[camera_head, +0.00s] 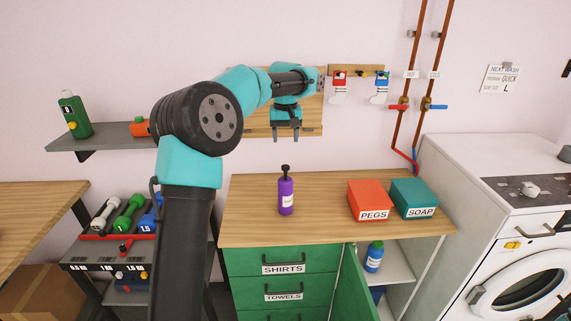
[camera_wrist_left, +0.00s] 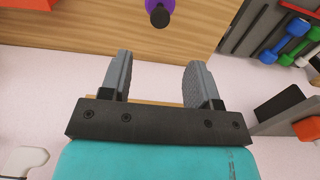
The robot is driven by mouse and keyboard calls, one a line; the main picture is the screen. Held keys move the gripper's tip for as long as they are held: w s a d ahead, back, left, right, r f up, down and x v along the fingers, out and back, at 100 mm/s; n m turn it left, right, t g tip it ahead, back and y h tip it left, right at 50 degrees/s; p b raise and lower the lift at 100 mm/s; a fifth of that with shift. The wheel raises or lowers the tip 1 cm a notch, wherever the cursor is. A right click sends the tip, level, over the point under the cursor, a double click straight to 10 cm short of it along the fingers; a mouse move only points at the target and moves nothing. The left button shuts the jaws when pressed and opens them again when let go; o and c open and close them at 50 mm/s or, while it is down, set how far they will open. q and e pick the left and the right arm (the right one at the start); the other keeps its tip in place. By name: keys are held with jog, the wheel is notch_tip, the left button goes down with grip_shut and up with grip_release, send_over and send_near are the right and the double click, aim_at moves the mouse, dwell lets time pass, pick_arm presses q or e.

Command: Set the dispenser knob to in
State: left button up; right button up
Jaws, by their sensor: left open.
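The dispenser is a purple bottle (camera_head: 286,197) with a white label and a black pump knob (camera_head: 285,169). It stands upright on the wooden counter, with its knob raised above the bottle on a thin neck. My left gripper (camera_head: 286,138) is above and behind it, fingers down, open and empty. In the left wrist view the purple bottle (camera_wrist_left: 152,4) and its black knob (camera_wrist_left: 160,17) show at the top edge, beyond the open fingers and apart from them. My right gripper is not in view.
A red PEGS box (camera_head: 368,202) and a teal SOAP box (camera_head: 414,199) stand right of the bottle on the counter (camera_head: 250,215). A green cabinet door (camera_head: 355,290) hangs open below. A wall shelf (camera_head: 110,143) is at the left, a washer (camera_head: 500,190) at the right.

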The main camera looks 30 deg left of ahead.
aim_at(285, 166)
pick_arm(q)
notch_tip(285, 166, down, 10)
jog(key=shift+f, duration=0.15)
dwell(0.3)
grip_shut()
dwell(0.5)
